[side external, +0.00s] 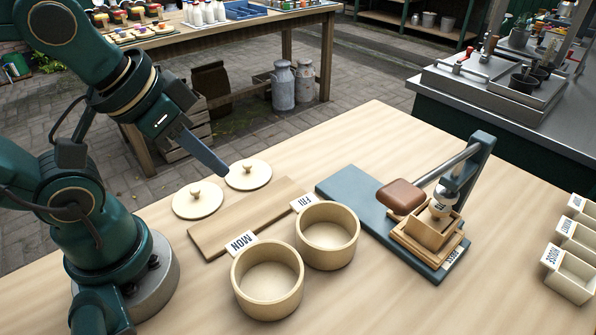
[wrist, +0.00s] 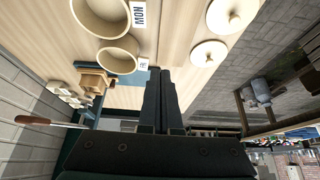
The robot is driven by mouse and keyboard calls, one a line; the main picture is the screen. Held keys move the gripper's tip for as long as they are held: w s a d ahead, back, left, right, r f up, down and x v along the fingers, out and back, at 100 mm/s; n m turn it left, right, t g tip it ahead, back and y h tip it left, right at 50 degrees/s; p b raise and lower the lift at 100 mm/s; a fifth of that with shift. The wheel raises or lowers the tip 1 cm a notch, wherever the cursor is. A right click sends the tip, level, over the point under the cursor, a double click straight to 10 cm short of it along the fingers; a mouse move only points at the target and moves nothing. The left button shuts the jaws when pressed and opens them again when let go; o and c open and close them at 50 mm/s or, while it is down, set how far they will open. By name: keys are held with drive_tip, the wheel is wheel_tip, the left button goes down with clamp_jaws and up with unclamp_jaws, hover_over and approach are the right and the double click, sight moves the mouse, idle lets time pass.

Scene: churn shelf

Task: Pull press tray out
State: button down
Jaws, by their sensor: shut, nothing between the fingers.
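The press (side external: 470,165) stands at the right of the table on a blue-grey base board (side external: 350,198), with a long lever arm and a brown handle block (side external: 400,196). Its wooden press tray (side external: 408,243) sits at the foot of the post, under the plunger, with a square wooden box (side external: 434,232) on it. In the wrist view the press's wooden parts (wrist: 95,80) show at the left, small. My gripper (side external: 222,170) is shut and empty, held above the lids at the left, well away from the press. Its fingers also show in the wrist view (wrist: 162,75).
Two round tubs, MON (side external: 268,305) and FRI (side external: 328,262), stand between my arm and the press. Two lids (side external: 197,208) and a plank (side external: 215,236) lie behind them. Small labelled boxes (side external: 570,280) line the right edge. The front right table is clear.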

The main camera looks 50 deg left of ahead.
drive_tip(key=c, duration=0.8)
unclamp_jaws()
drive_tip(key=w+d+r+m+h, duration=0.1)
drive_tip(key=w+d+r+m, duration=0.2)
drive_tip(key=w, duration=0.5)
drive_tip(key=w+d+r+m+h, duration=0.1)
drive_tip(key=w+d+r+m, duration=0.25)
drive_tip(key=w, duration=0.45)
drive_tip(key=w+d+f+g, duration=0.1)
drive_tip(key=w+d+f, duration=0.1)
drive_tip(key=f, duration=0.2)
drive_tip(key=w+d+f+m, duration=0.1)
drive_tip(key=w+d+f, duration=0.1)
drive_tip(key=f, duration=0.3)
drive_tip(key=w+d+f+m+g+h, duration=0.1)
drive_tip(key=w+d+f, duration=0.1)
drive_tip(key=f, duration=0.3)
drive_tip(key=shift+w+d+m+g, duration=0.2)
drive_tip(key=shift+w+m+g, duration=0.1)
drive_tip(key=shift+w, duration=0.45)
drive_tip(key=shift+x, duration=2.25)
drive_tip(key=shift+r, duration=0.1)
clamp_jaws()
